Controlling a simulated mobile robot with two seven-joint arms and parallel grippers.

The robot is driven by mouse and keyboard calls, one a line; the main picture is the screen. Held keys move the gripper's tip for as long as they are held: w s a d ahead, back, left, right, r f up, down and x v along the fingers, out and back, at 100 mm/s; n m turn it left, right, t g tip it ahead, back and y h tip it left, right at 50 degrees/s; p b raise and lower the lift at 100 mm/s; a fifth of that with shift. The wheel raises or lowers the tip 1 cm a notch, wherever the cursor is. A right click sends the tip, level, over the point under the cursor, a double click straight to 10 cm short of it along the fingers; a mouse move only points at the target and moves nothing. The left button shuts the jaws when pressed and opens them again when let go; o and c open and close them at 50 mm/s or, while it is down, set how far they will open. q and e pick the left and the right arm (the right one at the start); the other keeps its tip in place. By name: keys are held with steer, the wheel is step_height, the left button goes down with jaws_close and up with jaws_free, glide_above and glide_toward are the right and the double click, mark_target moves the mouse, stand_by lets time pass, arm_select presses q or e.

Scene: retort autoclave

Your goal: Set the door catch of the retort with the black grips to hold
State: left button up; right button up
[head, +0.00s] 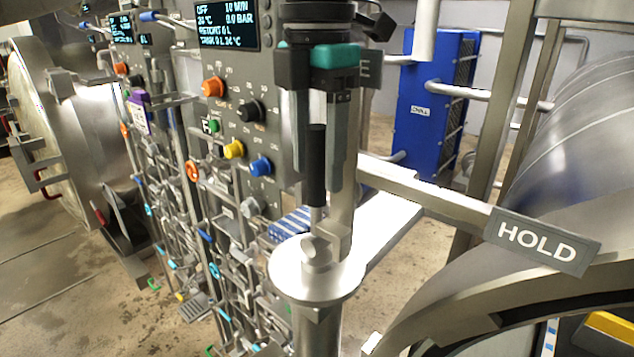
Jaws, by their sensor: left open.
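The door catch is a lever with a black grip (316,165), standing about upright on a round metal disc (300,285) on a post. A grey HOLD plate (540,241) is at the end of a bar to the right of the lever, apart from it. My left gripper (321,188) points down from above with its fingers spread, one on each side of the black grip. I cannot tell whether either finger touches it. The retort (590,135) beside the plate is a large metal cylinder, cut off by the right edge. My right gripper is out of view.
A control panel (235,100) with coloured knobs and dense pipework stands close to the left of the lever. A blue unit (437,105) is behind. Another retort (85,130) with red grips is at the far left. Floor shows at the lower left.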

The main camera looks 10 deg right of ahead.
arm_select(q)
steer(key=shift+f, duration=1.3)
steer(key=shift+c, duration=0.2)
jaws_close()
